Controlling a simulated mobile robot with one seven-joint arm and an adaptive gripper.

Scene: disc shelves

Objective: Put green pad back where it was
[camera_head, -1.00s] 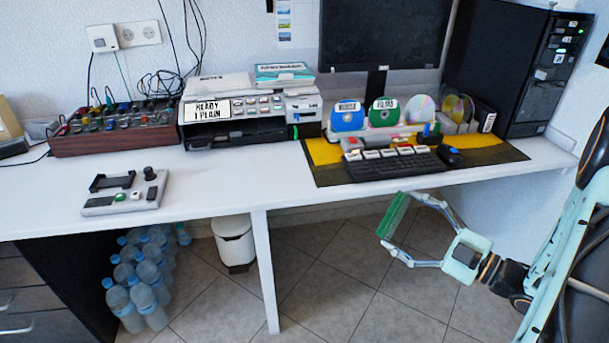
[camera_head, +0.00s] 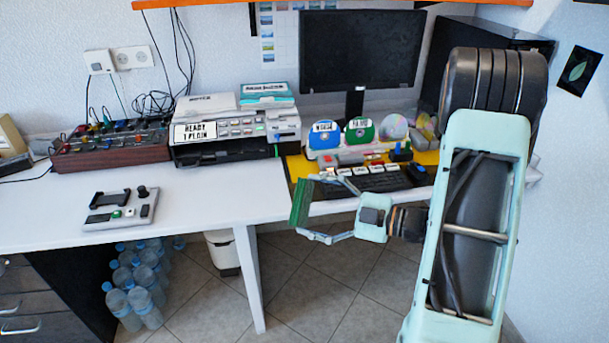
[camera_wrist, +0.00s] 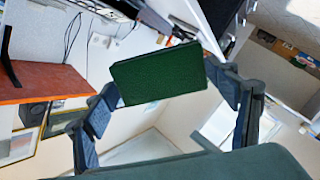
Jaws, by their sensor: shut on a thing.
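The green pad (camera_head: 301,202) is a flat, dark green rectangle held upright between the fingertips of my gripper (camera_head: 308,208). In the head view it is in front of the desk's front edge, left of the keyboard. In the wrist view the pad (camera_wrist: 160,74) shows its broad textured face, with a fingertip of my gripper (camera_wrist: 158,88) at each side. My gripper is shut on it. The pad's far side is hidden.
A white desk (camera_head: 215,205) carries a printer (camera_head: 225,142), a control box (camera_head: 121,208), a keyboard (camera_head: 370,180) on a yellow mat, and a disc rack (camera_head: 343,160). A monitor (camera_head: 360,50) stands behind. Bare desk lies between control box and keyboard. Bottles (camera_head: 140,300) stand below.

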